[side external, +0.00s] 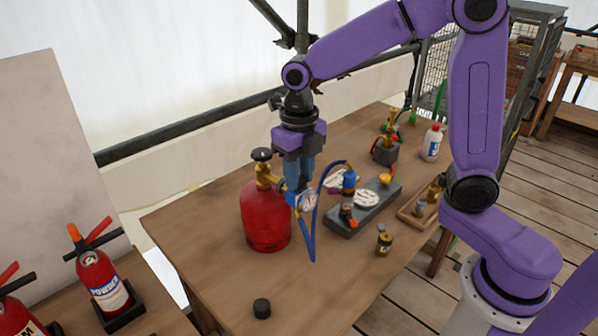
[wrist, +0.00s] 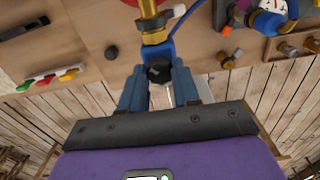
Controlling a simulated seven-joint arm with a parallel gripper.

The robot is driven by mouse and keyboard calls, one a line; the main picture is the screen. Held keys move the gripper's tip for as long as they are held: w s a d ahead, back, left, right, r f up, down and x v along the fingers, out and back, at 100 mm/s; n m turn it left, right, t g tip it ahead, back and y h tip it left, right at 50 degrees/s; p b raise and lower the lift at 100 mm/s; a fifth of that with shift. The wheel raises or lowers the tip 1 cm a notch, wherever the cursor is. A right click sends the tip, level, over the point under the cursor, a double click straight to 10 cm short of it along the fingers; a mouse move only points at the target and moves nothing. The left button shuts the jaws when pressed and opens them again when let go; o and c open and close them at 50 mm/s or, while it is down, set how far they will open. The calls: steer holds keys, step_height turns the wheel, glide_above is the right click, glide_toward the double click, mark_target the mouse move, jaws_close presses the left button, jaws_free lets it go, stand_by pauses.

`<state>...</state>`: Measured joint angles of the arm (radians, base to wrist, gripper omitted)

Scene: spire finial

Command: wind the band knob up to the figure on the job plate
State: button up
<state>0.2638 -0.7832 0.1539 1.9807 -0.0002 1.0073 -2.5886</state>
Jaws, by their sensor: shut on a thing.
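A red gas cylinder (side external: 266,222) stands on the wooden table, with a brass valve (side external: 264,175) and a black handwheel on top. A regulator with a white-faced gauge (side external: 309,201) and a blue hose (side external: 314,235) is fitted to its right side. My gripper (side external: 298,188) points down at the regulator. In the wrist view, my gripper (wrist: 160,88) is shut on a dark knob (wrist: 159,70) at the end of the brass regulator body (wrist: 153,30). The gauge's reading is too small to tell. A white plate (side external: 368,198) lies on a grey base; its marking is unreadable.
A blue torch (side external: 347,195) stands on the grey base (side external: 345,228), close right of the hose. A brass fitting (side external: 384,241), a wooden tray (side external: 407,217), a white bottle (side external: 432,143) and a black cap (side external: 262,308) are about. The table's front left is mostly clear.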

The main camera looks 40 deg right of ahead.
mark_target(301, 181)
steer(key=shift+r, duration=0.1)
steer(key=o, duration=1.1)
steer(key=shift+c, duration=0.2)
step_height(301, 181, up, 17)
steer(key=shift+r, duration=0.2)
steer(key=shift+s+f, duration=0.1)
steer(key=s+d+f+m, duration=0.3)
steer(key=s+f+m, duration=0.6)
steer(key=s+m, duration=0.2)
steer(key=s+d+f+m, duration=0.3)
steer(key=s+f+m, duration=0.6)
steer(key=s+m, duration=0.3)
steer(key=shift+s+d+f, duration=0.3)
steer(key=shift+d+f, duration=0.05)
